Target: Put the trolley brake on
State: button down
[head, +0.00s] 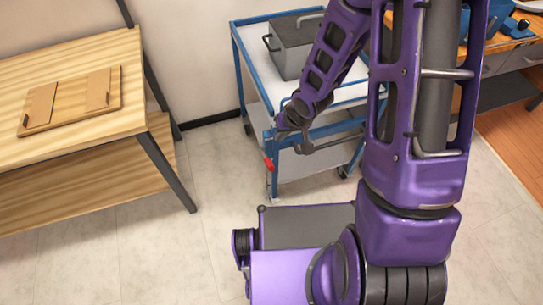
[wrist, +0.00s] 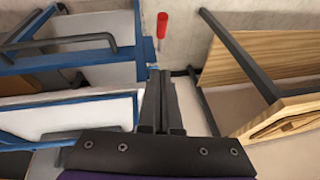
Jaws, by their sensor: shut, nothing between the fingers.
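The trolley (head: 240,60) has a blue frame and white shelves and stands against the wall, partly hidden behind my arm. It also shows in the wrist view (wrist: 80,55) on the left. A red-tipped brake lever (head: 268,161) is at the trolley's near left corner, low on the frame. In the wrist view the red lever (wrist: 162,25) is upright just beyond my fingertips. My gripper (wrist: 160,75) is shut and empty, with a visible gap to the red lever. In the head view my gripper (head: 281,128) is above the red lever, by the trolley's corner.
A grey lidded box (head: 290,45) sits on the trolley's top. A wooden table (head: 75,85) with a board on it stands to the left. A workbench (head: 510,50) is at the right. The floor between table and trolley is clear.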

dwell(0.3)
jog(key=b, duration=0.3)
send_over(269, 161)
jog(key=f, duration=0.7)
jog(key=d+f, duration=0.1)
jog(key=f, duration=0.3)
jog(key=shift+s+f, duration=0.1)
jog(key=shift+f, duration=0.2)
jog(key=shift+s+f+b, duration=0.35)
jog(key=shift+s+f, duration=0.05)
jog(key=shift+f, duration=0.25)
